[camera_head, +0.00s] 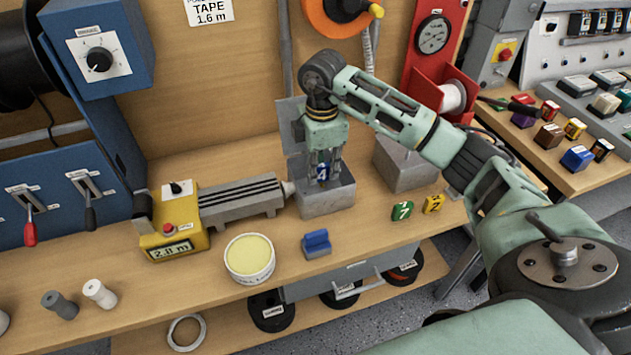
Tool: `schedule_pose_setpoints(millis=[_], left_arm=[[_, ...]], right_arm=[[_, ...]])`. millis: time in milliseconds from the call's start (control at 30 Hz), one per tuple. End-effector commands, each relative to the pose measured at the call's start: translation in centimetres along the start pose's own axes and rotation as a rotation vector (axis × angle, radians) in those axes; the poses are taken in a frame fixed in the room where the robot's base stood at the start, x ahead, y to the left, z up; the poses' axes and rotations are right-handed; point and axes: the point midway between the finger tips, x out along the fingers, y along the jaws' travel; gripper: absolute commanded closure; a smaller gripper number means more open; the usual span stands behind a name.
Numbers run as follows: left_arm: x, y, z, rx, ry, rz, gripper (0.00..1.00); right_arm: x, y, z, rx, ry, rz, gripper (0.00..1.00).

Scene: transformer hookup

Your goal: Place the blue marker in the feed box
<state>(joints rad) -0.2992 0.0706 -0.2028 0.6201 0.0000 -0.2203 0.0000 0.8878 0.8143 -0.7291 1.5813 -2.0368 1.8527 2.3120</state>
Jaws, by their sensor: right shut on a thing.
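The blue marker (322,172), with a white 4 on it, is between the fingers of my right gripper (324,163). The gripper points down and is shut on the marker. An open grey metal box (327,203), which looks like the feed box, stands on the bench directly below, with its raised lid (291,128) behind. The marker is at the box's mouth. I cannot tell whether it touches the inside. A green marker (402,210) with a 7 and a yellow marker (433,203) stand on the bench to the right. My left gripper is not in view.
A grey block-like box (405,165) stands right of the open box. A yellow meter unit (172,228) with a grey rail (240,200) is at left. A round yellow-topped tub (249,257) and a blue block (316,243) sit in front. Bench space between tub and markers is partly clear.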

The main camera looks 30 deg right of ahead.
Motion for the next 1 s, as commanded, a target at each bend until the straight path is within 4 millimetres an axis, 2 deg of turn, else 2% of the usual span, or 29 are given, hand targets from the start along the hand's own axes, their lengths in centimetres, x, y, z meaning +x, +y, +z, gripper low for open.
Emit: schedule_pose_setpoints(millis=[167, 400, 767, 800, 1000], left_arm=[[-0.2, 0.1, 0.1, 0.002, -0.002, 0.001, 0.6], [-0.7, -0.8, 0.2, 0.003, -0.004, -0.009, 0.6], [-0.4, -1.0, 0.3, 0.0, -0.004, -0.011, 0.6], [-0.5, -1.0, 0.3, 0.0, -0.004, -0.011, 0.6], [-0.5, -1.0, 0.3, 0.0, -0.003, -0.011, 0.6]], right_arm=[[1.4, 0.0, -0.1, 0.0, 0.001, -0.001, 1.0], [4.4, -0.1, -0.1, -0.001, 0.001, -0.001, 1.0], [4.9, 0.0, -0.1, -0.001, 0.001, 0.001, 1.0], [4.8, 0.0, -0.1, -0.001, 0.001, 0.001, 0.86], [4.8, 0.0, -0.1, -0.001, 0.001, 0.001, 0.69]])
